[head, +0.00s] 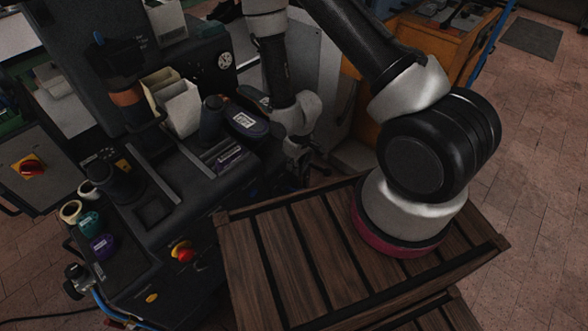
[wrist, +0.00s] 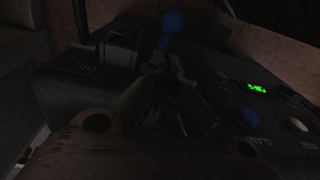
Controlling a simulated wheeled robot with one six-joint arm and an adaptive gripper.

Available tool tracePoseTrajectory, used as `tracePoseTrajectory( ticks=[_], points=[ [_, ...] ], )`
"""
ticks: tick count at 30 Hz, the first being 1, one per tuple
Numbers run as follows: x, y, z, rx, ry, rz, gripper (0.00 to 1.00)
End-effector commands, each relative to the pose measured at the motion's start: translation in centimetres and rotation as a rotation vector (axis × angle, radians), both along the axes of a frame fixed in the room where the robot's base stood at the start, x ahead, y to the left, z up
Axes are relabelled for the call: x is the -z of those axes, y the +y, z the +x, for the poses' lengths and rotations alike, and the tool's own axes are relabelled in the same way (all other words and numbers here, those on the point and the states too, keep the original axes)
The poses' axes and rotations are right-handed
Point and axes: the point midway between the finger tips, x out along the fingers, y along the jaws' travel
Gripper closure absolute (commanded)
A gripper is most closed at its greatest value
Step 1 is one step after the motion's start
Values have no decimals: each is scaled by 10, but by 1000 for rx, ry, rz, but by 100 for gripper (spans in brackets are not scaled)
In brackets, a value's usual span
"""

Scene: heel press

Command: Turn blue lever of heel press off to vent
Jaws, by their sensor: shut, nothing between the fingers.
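The blue lever (wrist: 172,21) shows in the dim wrist view at top centre, with a round knob and a thin stem running down behind my fingertips. My gripper (wrist: 165,62) is shut and empty, its tips close to the lower stem; I cannot tell whether they touch it. The heel press body (wrist: 75,85) is dark, with a panel of buttons and a green lit display (wrist: 257,88) on the right. In the head view my gripper (head: 305,165) hangs beside the dark machine, partly hidden; I cannot make out the blue lever there.
A slatted wooden platform (head: 256,267) stands in front, under my base. A dark workbench (head: 215,187) on the left holds cups, a white bin (head: 180,108) and a shoe (head: 243,120). A red knob (head: 184,254) sits on its front. An orange cabinet (head: 435,50) stands behind right; brick floor is clear at right.

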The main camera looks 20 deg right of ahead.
Motion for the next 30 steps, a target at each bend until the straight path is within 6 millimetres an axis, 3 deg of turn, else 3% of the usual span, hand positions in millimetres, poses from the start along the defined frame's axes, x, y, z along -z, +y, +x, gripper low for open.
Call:
tracePoseTrajectory(
  ticks=[6,12,18,30],
  points=[
    [42,4,0,-1,2,-1,100],
    [69,6,2,0,1,0,100],
    [78,7,2,0,1,0,100],
    [78,7,4,0,-6,3,100]
  ],
)
